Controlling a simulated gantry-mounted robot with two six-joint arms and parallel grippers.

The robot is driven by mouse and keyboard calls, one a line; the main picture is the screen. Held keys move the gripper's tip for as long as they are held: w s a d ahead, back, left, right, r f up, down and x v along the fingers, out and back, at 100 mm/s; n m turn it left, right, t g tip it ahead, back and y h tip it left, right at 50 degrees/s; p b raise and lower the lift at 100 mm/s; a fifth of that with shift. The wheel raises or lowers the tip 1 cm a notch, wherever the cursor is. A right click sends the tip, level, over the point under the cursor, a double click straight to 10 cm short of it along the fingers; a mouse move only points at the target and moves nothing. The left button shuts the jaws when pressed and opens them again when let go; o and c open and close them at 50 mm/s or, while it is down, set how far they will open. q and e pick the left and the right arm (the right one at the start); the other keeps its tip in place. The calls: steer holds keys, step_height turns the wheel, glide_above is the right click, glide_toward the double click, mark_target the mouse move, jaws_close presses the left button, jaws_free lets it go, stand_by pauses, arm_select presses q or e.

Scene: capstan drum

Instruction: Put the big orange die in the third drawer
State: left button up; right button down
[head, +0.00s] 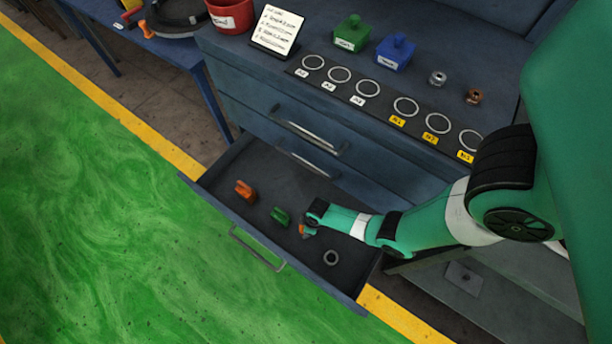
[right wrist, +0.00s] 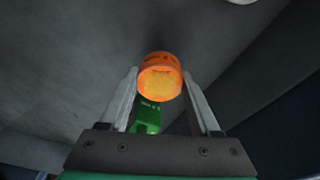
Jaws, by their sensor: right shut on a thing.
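The orange die (right wrist: 160,77) is a round piece between the fingers of my right gripper (right wrist: 162,100). In the head view the right gripper (head: 305,231) is inside the open drawer (head: 205,181), near its middle, with a bit of orange at its tip. The gripper is shut on the die. I cannot tell whether the die touches the drawer floor. The open drawer lies below two shut drawer fronts with handles. My left gripper is not in view.
The drawer also holds an orange block (head: 245,190), a green block (head: 281,216) and a grey ring (head: 331,257).

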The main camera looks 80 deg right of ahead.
steer(key=f+b, duration=0.4)
steer(key=shift+w+d, duration=0.3)
steer(key=shift+w, duration=0.05)
steer(key=shift+s, duration=0.1)
steer(key=shift+c, duration=0.6)
jaws_free()
steer(key=r+p, duration=0.4)
steer(key=s+r+p, duration=0.1)
steer(key=r+p, duration=0.7)
steer(key=shift+s+a+r, duration=0.1)
steer(key=shift+s, duration=0.25)
